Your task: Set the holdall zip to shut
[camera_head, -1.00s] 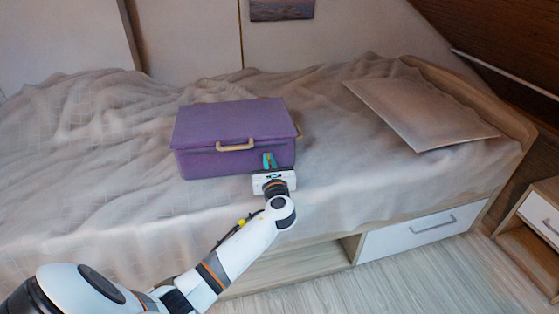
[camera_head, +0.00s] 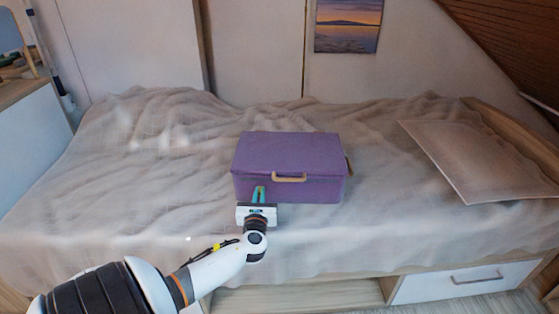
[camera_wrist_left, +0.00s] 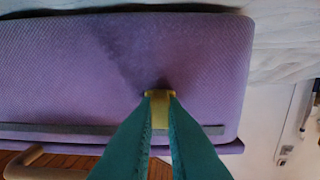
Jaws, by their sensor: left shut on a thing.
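The holdall (camera_head: 325,188) is a purple, box-shaped bag standing on the bed with its lid down. A tan handle (camera_head: 290,179) is on its front. My left gripper (camera_head: 259,190) is at the front face, left of the handle. In the left wrist view, its teal fingers (camera_wrist_left: 160,97) are closed on a small brass zip pull (camera_wrist_left: 159,109). A grey zip band (camera_wrist_left: 65,129) runs along the purple front there. The fingers hide part of the band, and I cannot tell how far the zip is closed. My right gripper is not in view.
The bed has a rumpled beige cover (camera_head: 130,210), clear around the holdall. A flat pale panel (camera_head: 480,160) lies at the right. A white drawer (camera_head: 467,281) is under the bed's front. A picture (camera_head: 347,26) hangs on the back wall.

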